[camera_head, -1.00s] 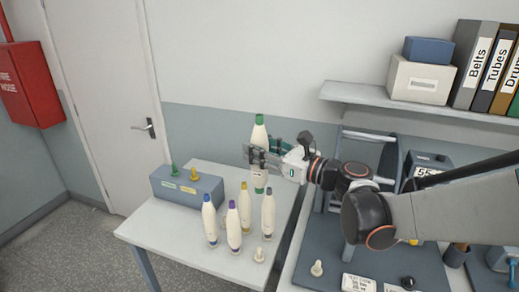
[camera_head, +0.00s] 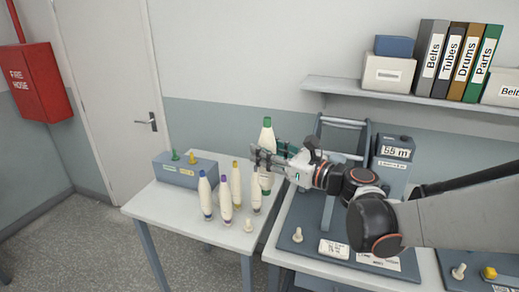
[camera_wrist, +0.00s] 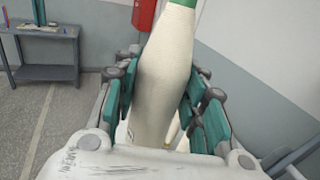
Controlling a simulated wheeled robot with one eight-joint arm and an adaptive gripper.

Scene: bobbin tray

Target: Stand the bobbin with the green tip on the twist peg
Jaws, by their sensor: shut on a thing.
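The green-tipped bobbin (camera_head: 266,136) is cream, upright, with a green tip and a green band near its base. My gripper (camera_head: 264,158) is shut around its body. The wrist view shows the bobbin's pale body (camera_wrist: 164,75) between both finger pads, its green tip cut off at the top edge. Its lower end is by the white table's right edge, behind the grey-tipped bobbin (camera_head: 256,190); whether it clears the tabletop is hard to tell. Bare pale pegs stand on the white table (camera_head: 248,226) and on the grey board (camera_head: 297,235). I cannot read which is the twist peg.
Blue- (camera_head: 206,198), purple- (camera_head: 226,200) and yellow-tipped (camera_head: 236,178) bobbins stand close together on the white table (camera_head: 150,207). A grey box (camera_head: 185,172) with green and yellow pegs is behind them. Right, the bench holds a "55 m" device (camera_head: 394,152) and another peg (camera_head: 459,272).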

